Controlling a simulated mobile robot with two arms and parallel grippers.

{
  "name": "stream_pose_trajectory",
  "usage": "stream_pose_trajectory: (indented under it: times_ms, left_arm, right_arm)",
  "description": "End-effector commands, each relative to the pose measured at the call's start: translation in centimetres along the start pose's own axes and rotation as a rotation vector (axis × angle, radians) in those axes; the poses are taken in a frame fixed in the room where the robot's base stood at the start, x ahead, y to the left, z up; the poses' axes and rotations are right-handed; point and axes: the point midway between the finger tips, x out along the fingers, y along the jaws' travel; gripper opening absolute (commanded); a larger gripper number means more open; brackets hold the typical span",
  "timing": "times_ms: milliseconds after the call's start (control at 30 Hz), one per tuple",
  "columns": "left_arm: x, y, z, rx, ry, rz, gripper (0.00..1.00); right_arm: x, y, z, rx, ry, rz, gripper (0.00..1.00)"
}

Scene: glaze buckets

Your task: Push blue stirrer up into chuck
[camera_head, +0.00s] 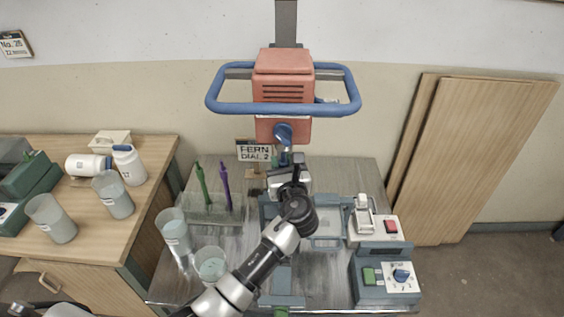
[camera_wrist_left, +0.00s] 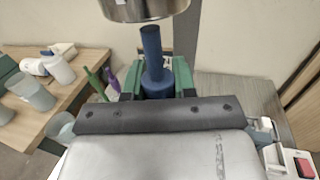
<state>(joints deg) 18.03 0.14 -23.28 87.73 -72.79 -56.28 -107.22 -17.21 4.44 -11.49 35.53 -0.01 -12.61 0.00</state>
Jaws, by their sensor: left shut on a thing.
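My left gripper (camera_wrist_left: 157,82) is shut on the blue stirrer (camera_wrist_left: 152,52), with a green finger on each side of its thick collar. The stirrer stands about upright. Its narrow top end shows just below the metal chuck (camera_wrist_left: 145,8), near the rim; I cannot tell whether they touch. In the head view my left gripper (camera_head: 290,172) is below the red mixer head (camera_head: 283,90), and my wrist hides most of the stirrer. The stirrer's lower end is hidden. My right gripper is not in view.
A blue guard bar (camera_head: 283,109) rings the mixer head. Green (camera_head: 202,183) and purple (camera_head: 225,185) stirrers stand in a rack to the left. Cups stand at the table's front left. A control box (camera_head: 386,277) with a dial is at right. A sign (camera_head: 254,150) stands behind.

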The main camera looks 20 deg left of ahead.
Motion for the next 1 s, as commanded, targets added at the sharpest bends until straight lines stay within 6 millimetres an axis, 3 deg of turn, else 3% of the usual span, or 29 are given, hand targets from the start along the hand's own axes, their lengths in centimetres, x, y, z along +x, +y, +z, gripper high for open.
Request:
stream_pose_trajectory:
  times_ms: [1000]
  left_arm:
    - [0.00,-0.02,0.00,0.001,-0.001,0.000,0.03]
  right_arm:
    - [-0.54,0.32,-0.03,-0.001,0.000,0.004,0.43]
